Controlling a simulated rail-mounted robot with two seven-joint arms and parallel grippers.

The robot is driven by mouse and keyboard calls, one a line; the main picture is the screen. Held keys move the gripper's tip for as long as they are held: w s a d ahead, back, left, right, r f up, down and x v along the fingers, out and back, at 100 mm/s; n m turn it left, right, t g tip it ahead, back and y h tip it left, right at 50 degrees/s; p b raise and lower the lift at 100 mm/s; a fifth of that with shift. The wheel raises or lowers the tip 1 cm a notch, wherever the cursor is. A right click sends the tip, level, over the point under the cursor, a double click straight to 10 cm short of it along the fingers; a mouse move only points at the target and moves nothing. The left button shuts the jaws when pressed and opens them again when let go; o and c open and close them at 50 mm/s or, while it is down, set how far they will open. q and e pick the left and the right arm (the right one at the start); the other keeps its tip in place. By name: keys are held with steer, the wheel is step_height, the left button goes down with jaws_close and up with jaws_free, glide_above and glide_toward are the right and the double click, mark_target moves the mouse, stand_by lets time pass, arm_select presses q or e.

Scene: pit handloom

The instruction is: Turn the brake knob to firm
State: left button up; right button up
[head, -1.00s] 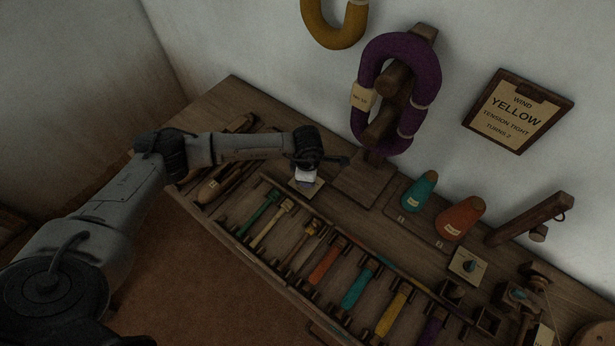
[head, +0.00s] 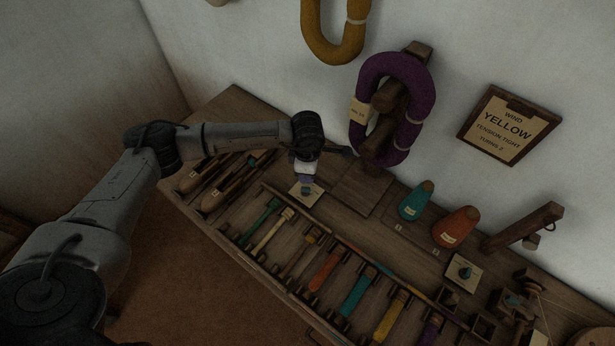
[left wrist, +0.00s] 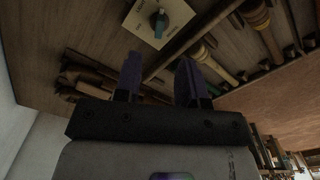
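A small teal knob (head: 306,189) sits on a pale square plate on the bench, below my left gripper. A second, similar knob (head: 464,272) on a pale plate stands farther right; I cannot tell by label which is the brake knob. My left gripper (head: 305,178) hangs above the first knob, apart from it. In the left wrist view its purple fingers (left wrist: 159,78) are spread, with nothing between them. My right gripper is not in view.
A rack (head: 262,262) of several coloured bobbins lies along the bench front. Purple yarn (head: 369,92) hangs on a peg stand behind the gripper. Teal (head: 415,202) and orange (head: 457,228) cones stand right. A wall sign (head: 509,126) reads yellow, tension tight.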

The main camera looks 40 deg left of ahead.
arm_select(q)
step_height(320, 180, up, 5)
steer(key=shift+f+p, duration=0.15)
steer(key=shift+p, duration=0.25)
stand_by(0.4)
